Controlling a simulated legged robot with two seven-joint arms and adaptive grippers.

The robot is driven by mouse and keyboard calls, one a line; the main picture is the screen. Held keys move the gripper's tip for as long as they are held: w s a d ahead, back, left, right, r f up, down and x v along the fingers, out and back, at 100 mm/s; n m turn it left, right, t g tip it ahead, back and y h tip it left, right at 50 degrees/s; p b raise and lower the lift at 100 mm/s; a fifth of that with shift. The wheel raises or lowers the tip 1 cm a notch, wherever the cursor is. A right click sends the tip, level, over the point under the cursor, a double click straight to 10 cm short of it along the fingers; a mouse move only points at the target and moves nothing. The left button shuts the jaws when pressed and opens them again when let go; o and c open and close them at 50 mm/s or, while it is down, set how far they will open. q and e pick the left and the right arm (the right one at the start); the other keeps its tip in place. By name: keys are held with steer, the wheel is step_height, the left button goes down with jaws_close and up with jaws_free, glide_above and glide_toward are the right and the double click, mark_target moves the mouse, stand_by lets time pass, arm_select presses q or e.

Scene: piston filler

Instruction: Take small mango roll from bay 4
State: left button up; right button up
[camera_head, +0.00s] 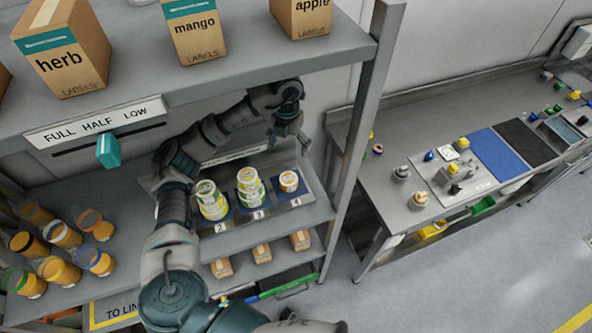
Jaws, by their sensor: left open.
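The small roll in bay 4 (289,181) is white with an orange-yellow band. It stands on the blue pad marked 4 at the right end of the middle shelf. My left arm reaches in under the top shelf. My left gripper (296,137) is open and empty, above and behind the bay 4 roll and apart from it. Its fingers are small and partly dark in the picture. My right gripper is not in view.
Larger green, white and yellow rolls stand in bay 2 (211,200) and bay 3 (249,187). The top shelf (340,45) and right shelf post (361,130) are close to my gripper. Orange containers (60,271) fill the left. A workbench (400,218) is at right.

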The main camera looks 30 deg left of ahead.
arm_select(q)
step_height(320, 180, down, 3)
steer(key=p, duration=0.1)
glide_above(288, 178)
steer(key=f, duration=0.5)
steer(key=shift+s+d+f, duration=0.1)
steer(key=shift+s, duration=0.15)
steer(key=f, duration=0.2)
steer(key=shift+w+f, duration=0.3)
steer(key=shift+f+p, duration=0.4)
steer(key=shift+f, duration=0.25)
step_height(288, 178, down, 4)
steer(key=shift+s+r+p, duration=0.1)
steer(key=shift+r+p, duration=0.1)
steer(key=shift+p, duration=0.35)
steer(key=shift+f, duration=0.4)
steer(key=c, duration=1.3)
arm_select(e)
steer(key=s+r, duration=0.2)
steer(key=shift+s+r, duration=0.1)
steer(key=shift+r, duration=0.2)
